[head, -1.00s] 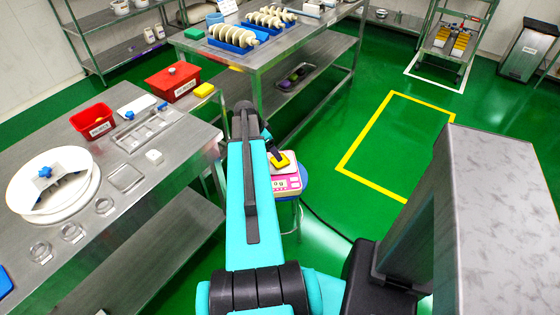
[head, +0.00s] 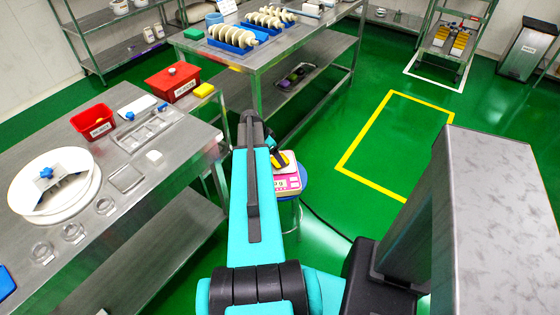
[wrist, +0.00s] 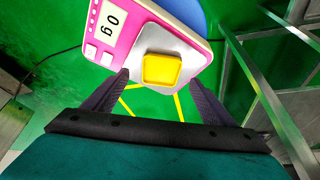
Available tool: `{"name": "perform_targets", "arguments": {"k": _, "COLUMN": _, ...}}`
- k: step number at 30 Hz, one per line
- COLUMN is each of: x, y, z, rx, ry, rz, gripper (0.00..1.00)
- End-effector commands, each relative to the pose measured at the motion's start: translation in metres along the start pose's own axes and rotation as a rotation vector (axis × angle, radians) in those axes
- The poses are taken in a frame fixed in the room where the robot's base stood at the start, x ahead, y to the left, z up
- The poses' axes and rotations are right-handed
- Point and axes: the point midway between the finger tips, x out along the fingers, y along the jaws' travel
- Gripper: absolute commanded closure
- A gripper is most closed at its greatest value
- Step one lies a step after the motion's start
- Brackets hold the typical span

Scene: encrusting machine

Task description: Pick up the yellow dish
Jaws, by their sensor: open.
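The yellow dish (wrist: 161,70) is a small square dish on the grey plate of a pink and white scale (wrist: 140,33). The scale's display reads 0 g. My gripper (wrist: 160,78) is open, with one dark finger on either side of the dish in the wrist view. The fingers look empty; I cannot tell whether their tips are level with the dish. In the head view, the dish (head: 287,158) is partly hidden by my dark gripper, and the scale (head: 288,183) shows below it.
The scale stands on a blue-topped stool (head: 305,188). Another steel table (head: 270,62) with blue trays stands behind. Green floor is open at right.

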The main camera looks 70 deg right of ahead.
Motion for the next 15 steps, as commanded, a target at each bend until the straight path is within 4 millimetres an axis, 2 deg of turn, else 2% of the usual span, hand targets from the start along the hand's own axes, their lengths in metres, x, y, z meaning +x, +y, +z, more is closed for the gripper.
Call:
{"name": "perform_targets", "arguments": {"k": 9, "x": 0.032, "y": -0.002, "z": -0.002, "rx": 0.0, "ry": -0.001, "rz": 0.001, "gripper": 0.22}}
{"name": "perform_targets", "arguments": {"k": 15, "x": 0.04, "y": -0.001, "z": -0.002, "rx": 0.0, "ry": 0.0, "rz": 0.0, "gripper": 0.22}}
